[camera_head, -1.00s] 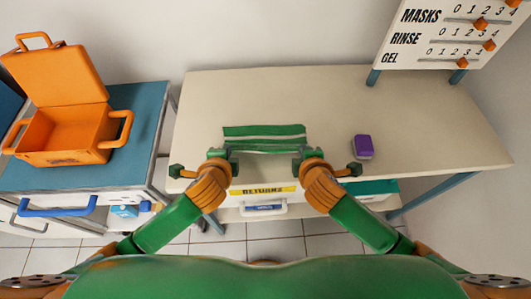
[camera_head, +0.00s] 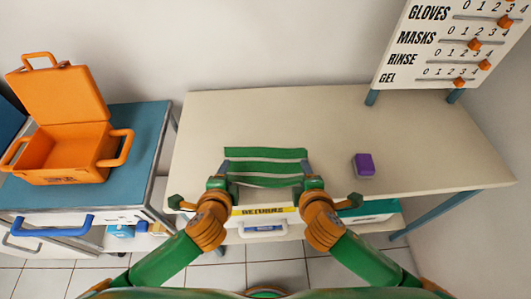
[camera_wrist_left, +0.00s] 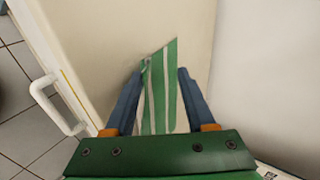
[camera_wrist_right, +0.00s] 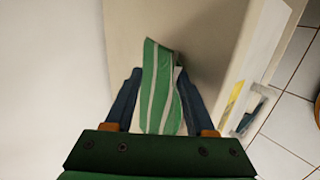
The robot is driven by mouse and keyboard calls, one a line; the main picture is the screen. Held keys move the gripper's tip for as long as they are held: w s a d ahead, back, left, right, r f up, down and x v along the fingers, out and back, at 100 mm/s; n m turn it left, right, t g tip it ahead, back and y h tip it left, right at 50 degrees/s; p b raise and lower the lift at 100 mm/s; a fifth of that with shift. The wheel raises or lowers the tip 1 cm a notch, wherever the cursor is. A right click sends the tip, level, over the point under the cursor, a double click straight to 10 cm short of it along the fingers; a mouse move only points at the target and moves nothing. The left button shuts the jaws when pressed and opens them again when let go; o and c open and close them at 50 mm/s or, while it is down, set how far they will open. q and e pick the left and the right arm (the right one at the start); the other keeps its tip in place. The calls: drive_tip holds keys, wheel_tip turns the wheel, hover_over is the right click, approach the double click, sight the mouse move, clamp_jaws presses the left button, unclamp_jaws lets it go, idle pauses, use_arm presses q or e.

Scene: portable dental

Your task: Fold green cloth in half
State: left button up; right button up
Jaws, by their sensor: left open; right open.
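The green cloth (camera_head: 265,167) with pale stripes lies near the front edge of the table, spread out between my two grippers. My left gripper (camera_head: 224,170) is open at the cloth's left end, and my right gripper (camera_head: 305,170) is open at its right end. In the left wrist view, the cloth (camera_wrist_left: 158,95) runs between the spread fingers of my left gripper (camera_wrist_left: 156,74). In the right wrist view, the cloth (camera_wrist_right: 158,90) lies between the spread fingers of my right gripper (camera_wrist_right: 160,74), its near corner hanging or curling slightly. I cannot tell whether the fingers touch it.
A purple block (camera_head: 364,165) stands on the table (camera_head: 420,150) to the right of the cloth. An open orange case (camera_head: 70,150) is on the teal side table at left. A counter board (camera_head: 440,45) stands at the back right. The table behind the cloth is clear.

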use_arm(q)
drive_tip(key=s+r, duration=0.4)
drive_tip(key=r, duration=0.4)
drive_tip(key=shift+r, duration=0.25)
use_arm(e)
drive_tip(key=s+r, duration=0.4)
drive_tip(key=r, duration=0.4)
drive_tip(key=shift+r, duration=0.25)
